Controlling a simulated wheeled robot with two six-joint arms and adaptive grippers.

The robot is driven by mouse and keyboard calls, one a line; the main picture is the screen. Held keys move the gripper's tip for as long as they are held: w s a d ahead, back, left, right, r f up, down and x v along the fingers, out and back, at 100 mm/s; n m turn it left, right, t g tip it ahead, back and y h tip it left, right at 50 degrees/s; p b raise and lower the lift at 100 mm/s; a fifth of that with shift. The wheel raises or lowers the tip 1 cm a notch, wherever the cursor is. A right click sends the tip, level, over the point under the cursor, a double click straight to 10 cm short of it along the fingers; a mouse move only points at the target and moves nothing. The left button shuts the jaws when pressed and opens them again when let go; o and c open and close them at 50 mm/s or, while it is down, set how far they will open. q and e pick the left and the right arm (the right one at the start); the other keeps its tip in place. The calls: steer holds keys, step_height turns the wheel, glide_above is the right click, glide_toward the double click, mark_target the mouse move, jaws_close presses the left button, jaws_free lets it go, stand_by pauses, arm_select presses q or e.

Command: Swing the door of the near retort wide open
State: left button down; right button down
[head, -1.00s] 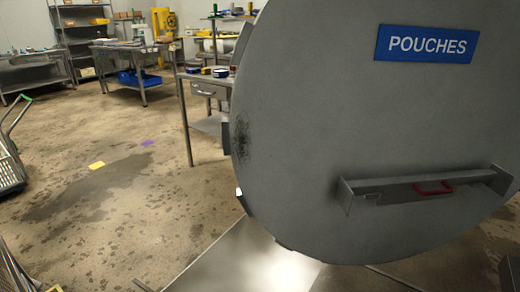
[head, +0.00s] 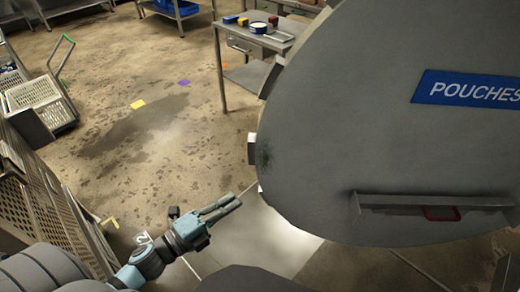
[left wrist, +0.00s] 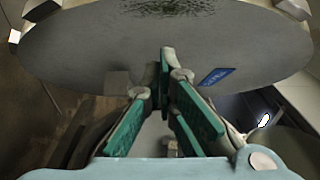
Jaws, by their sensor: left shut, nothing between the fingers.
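The near retort's door (head: 350,130) is a big grey disc filling the right of the head view. It carries a blue POUCHES sign (head: 470,90) and a shelf-like bracket (head: 430,200) with a red handle (head: 441,213). The door face (left wrist: 90,45) also spans the top of the left wrist view, with the blue sign (left wrist: 215,76) small beyond the fingers. My left gripper (head: 238,203) is shut and empty, left of the door's lower left edge and apart from it in the head view. It shows in the left wrist view (left wrist: 167,60) pointing toward the door. My right gripper is out of view.
A steel table (head: 238,45) with small items stands behind the door's left edge. Perforated crates (head: 40,190) stand at the left, with a green-handled cart (head: 40,110) behind them. The wet floor between them and the door is clear.

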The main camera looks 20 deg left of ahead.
arm_select(q)
steer(key=a+x, duration=0.1)
steer(key=x, duration=0.3)
steer(key=w+p+x, duration=0.1)
steer(key=x, duration=0.3)
steer(key=a+x, duration=0.1)
steer(key=x, duration=0.3)
steer(key=shift+w+a+f+p, duration=0.2)
steer(key=shift+w+f+p, duration=0.1)
steer(key=shift+w, duration=0.1)
